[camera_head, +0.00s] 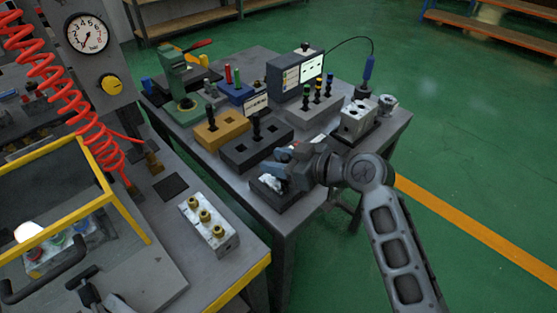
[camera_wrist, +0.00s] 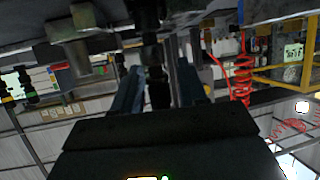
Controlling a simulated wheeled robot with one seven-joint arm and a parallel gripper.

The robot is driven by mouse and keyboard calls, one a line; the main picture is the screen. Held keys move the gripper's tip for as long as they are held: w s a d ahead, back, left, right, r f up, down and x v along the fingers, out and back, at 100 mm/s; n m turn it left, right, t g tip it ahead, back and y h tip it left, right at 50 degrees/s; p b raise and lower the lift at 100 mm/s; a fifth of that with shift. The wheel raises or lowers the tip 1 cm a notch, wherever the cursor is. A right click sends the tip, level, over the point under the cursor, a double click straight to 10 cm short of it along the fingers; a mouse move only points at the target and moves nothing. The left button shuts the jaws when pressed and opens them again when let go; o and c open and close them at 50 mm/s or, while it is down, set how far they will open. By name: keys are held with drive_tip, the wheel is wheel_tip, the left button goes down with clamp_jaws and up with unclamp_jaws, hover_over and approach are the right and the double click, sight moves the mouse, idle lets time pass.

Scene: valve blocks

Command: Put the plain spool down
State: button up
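My gripper (camera_head: 270,182) is low over a dark square block (camera_head: 290,200) at the table's near corner. In the wrist view, my two blue-grey fingers (camera_wrist: 156,88) stand on either side of a dark upright stem, which looks like the plain spool (camera_wrist: 157,90), and appear shut on it. In the head view the spool is hidden by my gripper and a pale thing at its tip, so I cannot tell whether it touches the block. Another black spool (camera_head: 256,128) stands in the dark two-hole block (camera_head: 245,152).
An orange block (camera_head: 220,130), a grey rack (camera_head: 300,116) with several coloured-top spools, a screen unit (camera_head: 296,73), a green press (camera_head: 183,85) and a metal valve block (camera_head: 357,120) crowd the table (camera_head: 398,122). A second bench with a valve block (camera_head: 208,224) is to the left.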

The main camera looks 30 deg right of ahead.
drive_tip(key=shift+o, duration=0.7)
drive_tip(key=shift+r, duration=0.1)
drive_tip(key=shift+r, duration=0.2)
drive_tip(key=b+v, duration=0.1)
drive_tip(key=v, duration=1.1)
drive_tip(key=shift+f, duration=0.2)
